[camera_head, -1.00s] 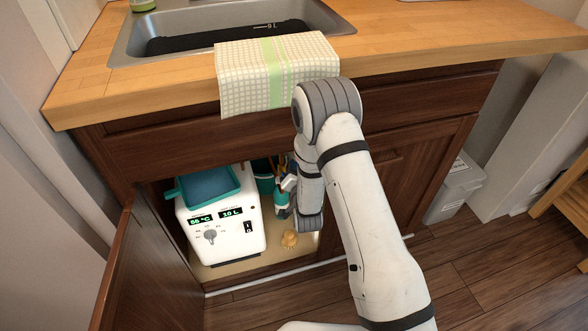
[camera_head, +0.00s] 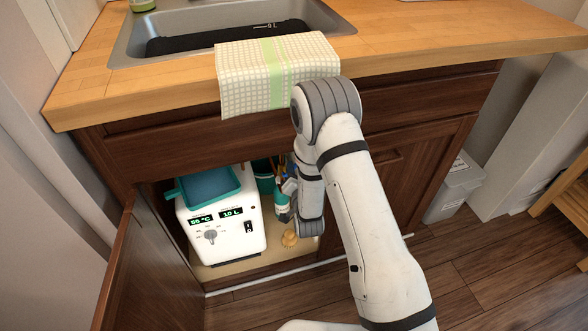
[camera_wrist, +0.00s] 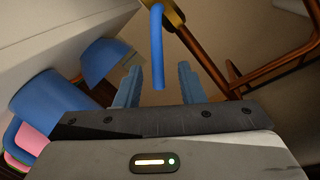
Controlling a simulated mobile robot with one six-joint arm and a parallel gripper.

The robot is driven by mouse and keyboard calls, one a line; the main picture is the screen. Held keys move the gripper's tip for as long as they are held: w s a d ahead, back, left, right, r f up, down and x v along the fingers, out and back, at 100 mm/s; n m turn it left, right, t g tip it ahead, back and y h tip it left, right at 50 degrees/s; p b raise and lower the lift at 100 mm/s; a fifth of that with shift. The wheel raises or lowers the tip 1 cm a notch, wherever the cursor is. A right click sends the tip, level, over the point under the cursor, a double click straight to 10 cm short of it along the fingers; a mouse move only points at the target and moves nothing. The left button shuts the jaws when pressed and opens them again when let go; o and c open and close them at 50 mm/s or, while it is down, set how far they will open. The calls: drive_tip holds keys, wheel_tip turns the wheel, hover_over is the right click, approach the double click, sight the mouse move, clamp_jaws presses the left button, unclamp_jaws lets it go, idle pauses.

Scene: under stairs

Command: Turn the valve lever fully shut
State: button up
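The valve lever (camera_wrist: 157,50) is a blue bar in the wrist view. Its upper end meets a copper-coloured pipe (camera_wrist: 174,16) at the top, and its lower end lies in the picture between my fingers. My gripper (camera_wrist: 157,84) has its two blue fingers wide apart, one on each side of the lever with gaps showing. I cannot tell how deep the lever sits between them. In the head view my arm reaches into the open cabinet and hides the lever and most of the gripper.
A white appliance (camera_head: 232,238) with a teal top tray (camera_head: 208,185) stands left in the cabinet. A teal-and-white bottle (camera_head: 282,205) and a yellowish brush (camera_head: 290,239) are near my wrist. Blue containers (camera_wrist: 55,100) are left in the wrist view. More copper pipe (camera_wrist: 285,62) runs at right.

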drive_tip(key=v, duration=0.6)
drive_tip(key=shift+s+p, duration=0.25)
drive_tip(key=shift+p, duration=0.2)
drive_tip(key=shift+d, duration=0.1)
drive_tip(key=shift+c, duration=0.4)
drive_tip(key=shift+r, duration=0.1)
drive_tip(key=shift+c, duration=0.6)
drive_tip(key=shift+s+n, duration=0.15)
drive_tip(key=shift+n, duration=0.35)
drive_tip(key=shift+c, duration=0.8)
drive_tip(key=s+r+n, duration=0.1)
drive_tip(key=n, duration=0.3)
drive_tip(key=s+a+r+n, duration=0.1)
drive_tip(key=s+n, duration=0.1)
drive_tip(key=n, duration=0.2)
drive_tip(key=s+r+n+p, duration=0.1)
drive_tip(key=s+n, duration=0.1)
drive_tip(key=n, duration=0.3)
drive_tip(key=shift+s+a, duration=0.2)
drive_tip(key=shift+s, duration=0.05)
clamp_jaws()
drive_tip(key=n+b, duration=0.1)
drive_tip(key=b, duration=0.2)
drive_tip(key=n+b, duration=0.1)
drive_tip(key=b, duration=0.1)
drive_tip(key=w+n+b, duration=0.1)
drive_tip(key=b, duration=0.2)
drive_tip(key=shift+a+f+n+b, duration=0.2)
drive_tip(key=shift+a+n+b, duration=0.1)
